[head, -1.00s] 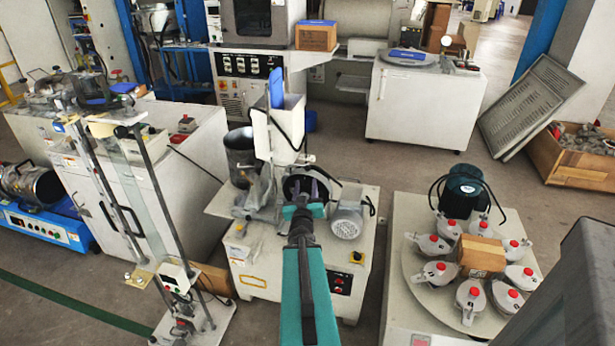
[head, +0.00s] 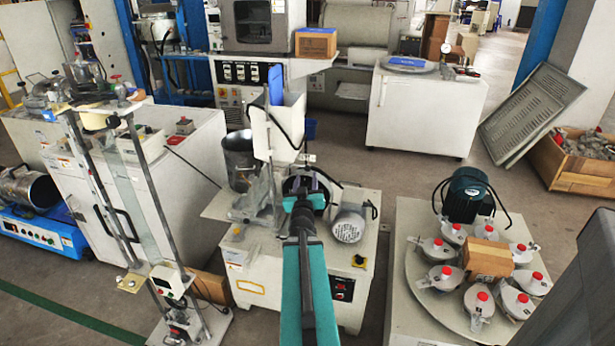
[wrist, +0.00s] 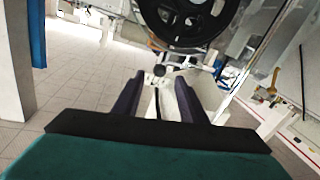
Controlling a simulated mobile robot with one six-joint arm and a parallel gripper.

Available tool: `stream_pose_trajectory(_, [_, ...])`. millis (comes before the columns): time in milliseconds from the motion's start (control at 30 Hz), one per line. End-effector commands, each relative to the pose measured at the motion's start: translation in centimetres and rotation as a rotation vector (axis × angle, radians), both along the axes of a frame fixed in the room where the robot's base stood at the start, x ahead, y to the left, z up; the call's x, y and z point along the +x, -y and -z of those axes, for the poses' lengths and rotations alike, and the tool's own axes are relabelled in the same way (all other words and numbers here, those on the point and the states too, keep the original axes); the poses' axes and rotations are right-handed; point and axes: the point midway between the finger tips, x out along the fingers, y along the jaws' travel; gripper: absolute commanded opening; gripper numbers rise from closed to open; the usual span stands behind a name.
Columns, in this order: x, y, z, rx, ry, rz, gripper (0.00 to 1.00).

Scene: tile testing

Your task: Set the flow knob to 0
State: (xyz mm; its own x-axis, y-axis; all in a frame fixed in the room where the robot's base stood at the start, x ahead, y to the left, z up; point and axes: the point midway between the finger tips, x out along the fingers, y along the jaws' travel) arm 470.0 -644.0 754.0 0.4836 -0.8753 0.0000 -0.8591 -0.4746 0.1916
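I cannot tell for sure which part is the flow knob. My gripper (head: 304,187) is at the end of my teal arm, in front of the central white machine (head: 255,290) in the head view. In the wrist view its two dark purple fingers (wrist: 157,98) stand apart with nothing held between them. A large black round part (wrist: 185,22) shows beyond the fingertips at the top, cut off by the frame. A small dark round knob-like part (wrist: 159,70) shows just beyond and between the fingertips. Whether the fingers touch it is unclear.
A grey motor (head: 349,224) sits right of my gripper, and a white hopper (head: 275,130) rises behind it. A round table (head: 425,292) with several red-capped pots stands at right. A tall stand (head: 155,200) is at left.

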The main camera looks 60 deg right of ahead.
Motion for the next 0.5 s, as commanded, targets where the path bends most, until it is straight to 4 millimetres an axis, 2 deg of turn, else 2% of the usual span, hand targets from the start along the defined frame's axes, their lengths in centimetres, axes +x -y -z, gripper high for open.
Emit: stream_pose_trajectory(500, [2.1,3.9,-0.1,-0.001,0.001,0.001,0.38])
